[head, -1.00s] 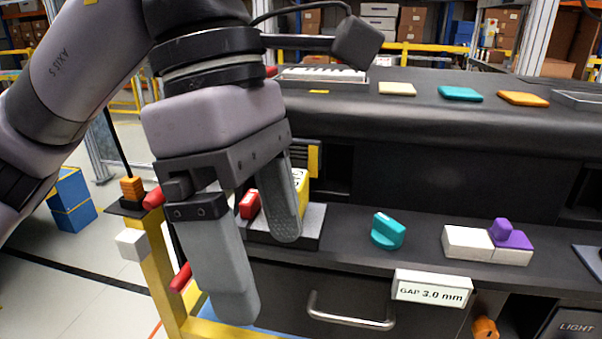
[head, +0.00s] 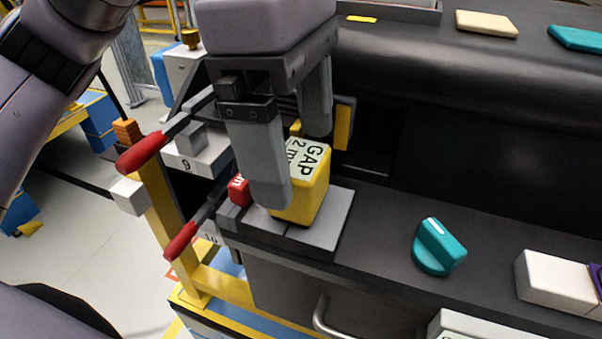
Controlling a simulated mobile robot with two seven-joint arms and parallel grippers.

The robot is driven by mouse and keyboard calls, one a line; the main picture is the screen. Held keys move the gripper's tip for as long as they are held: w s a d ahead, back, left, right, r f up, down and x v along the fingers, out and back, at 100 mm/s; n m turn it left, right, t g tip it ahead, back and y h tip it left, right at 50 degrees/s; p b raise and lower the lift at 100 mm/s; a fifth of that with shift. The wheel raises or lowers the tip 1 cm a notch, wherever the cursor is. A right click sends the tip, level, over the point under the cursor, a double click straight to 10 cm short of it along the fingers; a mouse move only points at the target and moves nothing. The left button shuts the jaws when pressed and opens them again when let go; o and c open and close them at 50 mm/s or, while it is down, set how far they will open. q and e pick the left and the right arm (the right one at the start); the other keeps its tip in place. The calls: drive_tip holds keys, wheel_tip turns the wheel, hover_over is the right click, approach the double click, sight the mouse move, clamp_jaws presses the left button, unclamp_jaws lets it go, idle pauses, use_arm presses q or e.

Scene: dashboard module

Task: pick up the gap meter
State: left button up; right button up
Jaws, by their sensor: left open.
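The gap meter (head: 314,190) is a yellow block with a white label reading "GAP 2 m…", the rest hidden. It stands on a grey plate (head: 329,217) at the left end of the dashboard shelf. My left gripper (head: 293,167) is open and points down at the meter. Its near finger covers the meter's left part, and its far finger shows behind the meter's top edge. I cannot tell whether either finger touches it. My right gripper is not in view.
A small red block (head: 238,190) sits left of the meter. Red-handled levers (head: 143,152) stick out at left, by a yellow post (head: 165,215). A teal knob (head: 439,246) and a white block (head: 553,284) are right on the shelf (head: 385,225). The dark dashboard overhangs behind.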

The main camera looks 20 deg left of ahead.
sight(299, 157)
use_arm(q)
drive_tip(key=f, duration=0.4)
drive_tip(key=shift+w+d+f, duration=0.1)
drive_tip(key=shift+d+f, duration=0.15)
drive_tip(key=c, duration=1.2)
drive_tip(key=shift+r, duration=0.1)
drive_tip(key=shift+c, duration=0.2)
